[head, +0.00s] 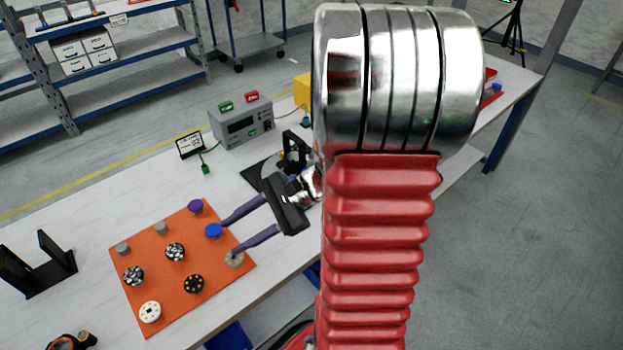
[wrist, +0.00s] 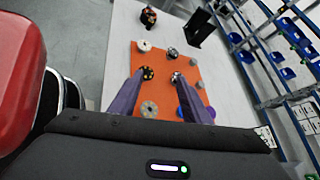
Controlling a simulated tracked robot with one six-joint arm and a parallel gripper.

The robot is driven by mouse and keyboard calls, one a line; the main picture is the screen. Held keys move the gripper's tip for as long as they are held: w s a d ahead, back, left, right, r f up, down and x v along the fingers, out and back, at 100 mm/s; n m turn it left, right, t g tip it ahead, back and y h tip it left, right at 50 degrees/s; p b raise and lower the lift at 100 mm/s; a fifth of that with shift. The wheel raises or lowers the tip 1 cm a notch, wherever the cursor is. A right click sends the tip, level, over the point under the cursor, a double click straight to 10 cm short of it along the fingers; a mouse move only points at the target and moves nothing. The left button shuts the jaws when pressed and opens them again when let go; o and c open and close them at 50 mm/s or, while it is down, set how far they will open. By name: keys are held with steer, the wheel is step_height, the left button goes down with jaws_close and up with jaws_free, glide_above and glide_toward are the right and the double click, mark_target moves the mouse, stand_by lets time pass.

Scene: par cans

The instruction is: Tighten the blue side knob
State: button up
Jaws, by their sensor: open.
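A round blue knob (head: 213,230) sits on the orange mat (head: 150,235), near its right edge. In the wrist view the blue knob (wrist: 181,112) is partly hidden beside my right-hand finger. My gripper (head: 228,238) has two long purple fingers, spread apart with nothing visible between them. In the head view its upper fingertip appears close to the blue knob; I cannot tell whether they touch. The fingers (wrist: 158,74) also reach over the mat in the wrist view. A black fixture (head: 295,152) behind my gripper is partly hidden by my arm.
The mat also holds a purple knob (head: 195,206), a black disc with yellow dots (head: 194,284), a white disc (head: 150,311) and several other round pieces. A black bracket (head: 36,265) stands left. A grey meter box (head: 241,120) stands behind. The white table between mat and bracket is clear.

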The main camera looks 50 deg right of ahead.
steer(key=s+a+r+n+g+h, duration=0.3)
steer(key=s+a+n+g+h, duration=0.3)
steer(key=n, duration=0.4)
step_height(320, 180, up, 9)
steer(key=s+a+n+t+h, duration=0.1)
steer(key=n+t+h, duration=0.3)
steer(key=n, duration=0.5)
steer(key=shift+s+a+r+n+t+h, duration=0.2)
steer(key=shift+n+t+h, duration=0.1)
steer(key=shift+t, duration=0.4)
steer(key=shift+f, duration=0.1)
steer(key=shift+c, duration=0.5)
